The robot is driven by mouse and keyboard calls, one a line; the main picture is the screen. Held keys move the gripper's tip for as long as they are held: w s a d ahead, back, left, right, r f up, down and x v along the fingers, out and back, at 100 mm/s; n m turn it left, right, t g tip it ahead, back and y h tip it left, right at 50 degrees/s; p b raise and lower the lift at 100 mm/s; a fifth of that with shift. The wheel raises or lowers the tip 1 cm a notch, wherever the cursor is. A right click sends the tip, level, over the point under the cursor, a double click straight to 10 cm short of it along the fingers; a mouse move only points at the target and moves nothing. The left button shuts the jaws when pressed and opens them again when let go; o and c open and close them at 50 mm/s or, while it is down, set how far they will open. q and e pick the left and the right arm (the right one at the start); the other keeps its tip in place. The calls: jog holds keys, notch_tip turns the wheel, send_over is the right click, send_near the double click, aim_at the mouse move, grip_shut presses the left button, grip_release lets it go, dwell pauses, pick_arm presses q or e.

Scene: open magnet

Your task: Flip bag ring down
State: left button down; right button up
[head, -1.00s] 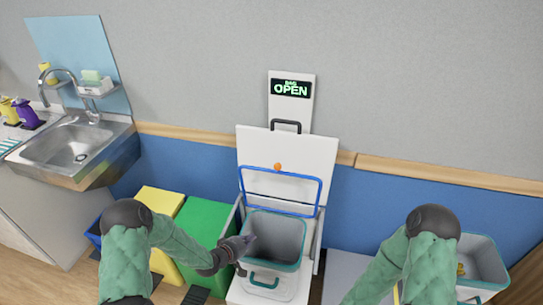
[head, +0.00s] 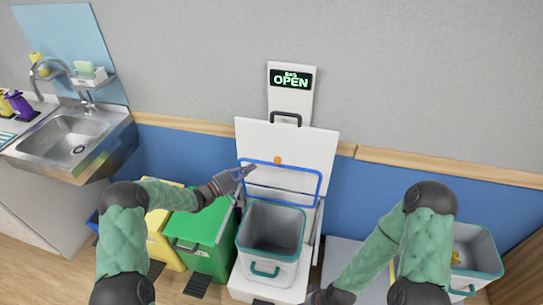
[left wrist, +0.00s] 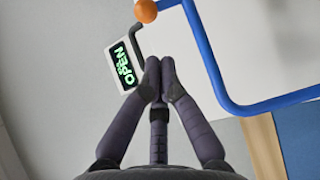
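The blue bag ring (head: 321,190) stands raised in front of the white lid (head: 310,150), behind the grey bin with a teal rim (head: 270,243). An orange ball (head: 278,160) sits at the ring's top bar. My left gripper (head: 247,171) is by the ring's upper left corner. In the left wrist view, its fingertips (left wrist: 160,68) are together with nothing seen between them. The ring (left wrist: 215,75) passes to their right, apart in the picture, and the orange ball (left wrist: 146,11) is above them. My right gripper (head: 316,297) is low at the bottom edge, mostly hidden by my arm.
A panel reading OPEN (head: 291,80) stands behind the lid. A green bin (head: 205,240) and a yellow bin (head: 160,240) stand left of the white unit. A second teal-rimmed bin (head: 475,250) is at the right. A sink (head: 70,140) is at the far left.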

pick_arm(q)
jog(key=b+x, duration=0.1)
jog(key=x, duration=0.9)
jog(key=shift+w+b, duration=0.1)
jog(key=shift+b, duration=0.25)
